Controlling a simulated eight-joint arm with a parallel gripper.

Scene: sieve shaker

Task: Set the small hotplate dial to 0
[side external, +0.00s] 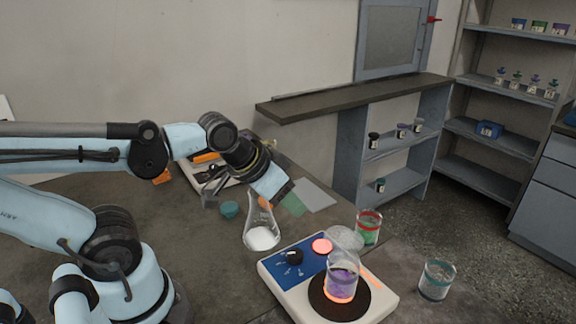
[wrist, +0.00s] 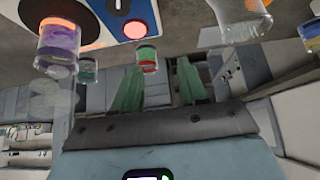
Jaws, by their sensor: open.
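The small hotplate (side external: 275,266) is a white box with a blue panel at the front right of the bench. Its black dial (side external: 295,256) sits on the blue panel, with a white mark whose setting is too small to read. A red round light (side external: 322,246) is beside the dial. A beaker of purple liquid (side external: 342,277) stands on the black heating plate (side external: 322,300). My gripper (side external: 292,204) is above and behind the hotplate, apart from the dial. In the wrist view its green fingers (wrist: 158,66) are spread and empty; part of the hotplate (wrist: 120,22) shows at the top.
A conical flask with white powder (side external: 262,238) stands left of the hotplate. A red-rimmed beaker with green contents (side external: 368,228) is behind it, and another beaker (side external: 436,280) is to its right. Bare bench lies at the front left.

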